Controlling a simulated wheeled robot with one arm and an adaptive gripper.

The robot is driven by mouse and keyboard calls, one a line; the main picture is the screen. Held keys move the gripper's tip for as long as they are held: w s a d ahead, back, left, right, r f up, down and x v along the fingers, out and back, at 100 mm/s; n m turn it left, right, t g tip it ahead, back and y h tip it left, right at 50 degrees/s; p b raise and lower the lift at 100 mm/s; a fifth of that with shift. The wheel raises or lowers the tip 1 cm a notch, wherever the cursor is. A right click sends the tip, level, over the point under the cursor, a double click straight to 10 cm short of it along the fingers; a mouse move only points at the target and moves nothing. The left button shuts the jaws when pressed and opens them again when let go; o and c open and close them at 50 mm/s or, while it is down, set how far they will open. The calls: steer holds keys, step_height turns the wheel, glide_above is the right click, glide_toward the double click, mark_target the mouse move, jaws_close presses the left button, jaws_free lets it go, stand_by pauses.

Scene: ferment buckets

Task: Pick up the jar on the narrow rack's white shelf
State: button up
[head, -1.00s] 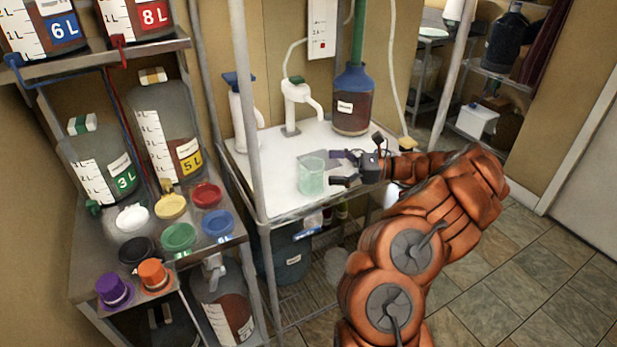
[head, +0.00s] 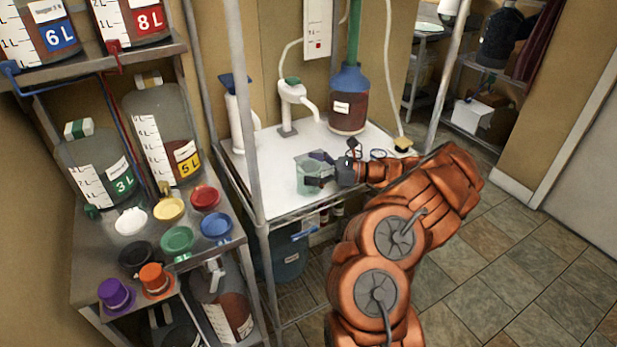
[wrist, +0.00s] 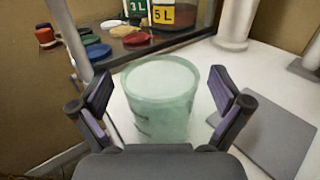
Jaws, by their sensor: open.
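The jar (head: 307,175) is a pale green, see-through cup-like vessel. It stands upright on the narrow rack's white shelf (head: 283,203). My gripper (head: 318,168) is at its right side in the head view, fingers reaching toward it. In the wrist view the jar (wrist: 160,98) stands between the two open fingers of my gripper (wrist: 160,92), with a gap visible on each side. The jar's near lower part is partly hidden by the gripper body in the wrist view.
A blue-topped bottle of dark liquid (head: 348,108) and white pump dispensers (head: 291,98) stand behind on the shelf. A rack post (head: 245,110) rises to the left. A grey plate (wrist: 262,135) lies right of the jar. Coloured lids (head: 177,240) fill the left rack.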

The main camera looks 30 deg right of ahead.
steer(key=shift+w+a, duration=0.1)
steer(key=shift+c, duration=0.3)
steer(key=c, duration=1.3)
